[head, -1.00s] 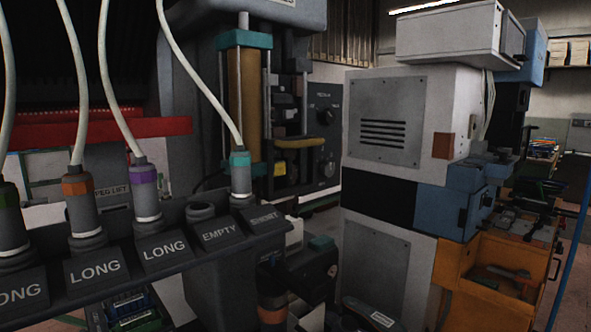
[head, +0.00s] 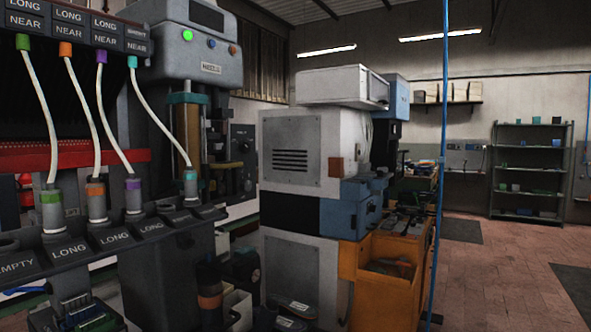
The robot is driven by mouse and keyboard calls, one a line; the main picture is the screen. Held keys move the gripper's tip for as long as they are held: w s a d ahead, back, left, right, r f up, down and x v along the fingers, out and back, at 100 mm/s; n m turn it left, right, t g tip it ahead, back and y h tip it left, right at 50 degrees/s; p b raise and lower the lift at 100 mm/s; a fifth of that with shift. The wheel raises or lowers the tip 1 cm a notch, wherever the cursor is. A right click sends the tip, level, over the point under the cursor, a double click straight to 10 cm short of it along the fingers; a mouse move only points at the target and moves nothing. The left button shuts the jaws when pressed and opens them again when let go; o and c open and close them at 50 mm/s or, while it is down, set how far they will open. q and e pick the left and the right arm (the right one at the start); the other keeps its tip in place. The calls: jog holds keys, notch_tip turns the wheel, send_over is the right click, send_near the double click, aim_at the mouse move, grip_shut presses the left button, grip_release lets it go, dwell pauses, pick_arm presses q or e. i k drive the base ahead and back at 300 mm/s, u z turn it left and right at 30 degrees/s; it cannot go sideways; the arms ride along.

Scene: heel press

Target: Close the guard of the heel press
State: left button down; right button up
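A grey press (head: 200,48) with a green light and small buttons on its head stands at left centre in the head view. A small plate (head: 211,68) on it seems to begin with "HEE". Neither of my grippers is in view.
A labelled rack (head: 120,235) with several hoses fills the left foreground. A white and grey machine (head: 290,150) stands right of the press, beside an orange cabinet (head: 385,275). A blue pole (head: 441,160) rises to its right. The tiled floor (head: 500,285) at right is open.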

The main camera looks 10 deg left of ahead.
aim_at(234, 165)
jog(key=z, duration=1)
jog(key=i, duration=1.8)
jog(key=u, duration=1.65)
jog(key=i, duration=0.6)
jog(key=u, duration=0.6)
